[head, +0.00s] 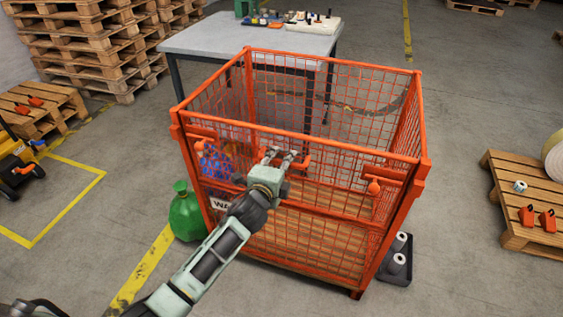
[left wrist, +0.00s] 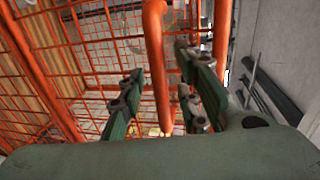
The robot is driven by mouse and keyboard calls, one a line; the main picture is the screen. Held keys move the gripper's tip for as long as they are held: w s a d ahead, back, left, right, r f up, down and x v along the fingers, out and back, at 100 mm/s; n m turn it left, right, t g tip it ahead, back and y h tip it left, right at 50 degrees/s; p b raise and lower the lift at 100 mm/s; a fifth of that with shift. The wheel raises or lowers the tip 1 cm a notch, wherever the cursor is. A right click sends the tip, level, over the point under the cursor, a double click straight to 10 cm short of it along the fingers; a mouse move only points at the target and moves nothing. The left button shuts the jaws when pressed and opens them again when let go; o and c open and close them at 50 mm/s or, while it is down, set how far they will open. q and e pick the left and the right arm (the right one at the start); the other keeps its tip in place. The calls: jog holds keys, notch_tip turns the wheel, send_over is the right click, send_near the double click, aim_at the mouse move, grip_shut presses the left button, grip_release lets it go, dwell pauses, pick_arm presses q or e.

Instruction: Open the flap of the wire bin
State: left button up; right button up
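The orange wire bin (head: 250,100) stands in the middle of the head view. Its front flap (head: 340,180) is upright and closed, with an orange latch (head: 376,187) at the right and another latch (head: 200,136) at the left. My left gripper (head: 281,154) is at the middle of the flap's top edge, by the orange handle (head: 303,163). In the left wrist view, an orange bar (left wrist: 156,60), seemingly this handle, runs between the spread fingers of the gripper (left wrist: 163,85). Gaps show beside the bar, so the fingers look open around it. My right gripper is not in view.
A grey table (head: 205,42) with small items stands behind the bin. A green sack (head: 186,215) sits at its left front corner, and a dark tray with white rolls (head: 398,255) at its right. Pallets (head: 525,185) lie at the right. Floor in front looks clear.

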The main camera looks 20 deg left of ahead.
pick_arm(q)
grip_shut()
jog(key=shift+f, duration=0.1)
dwell(0.5)
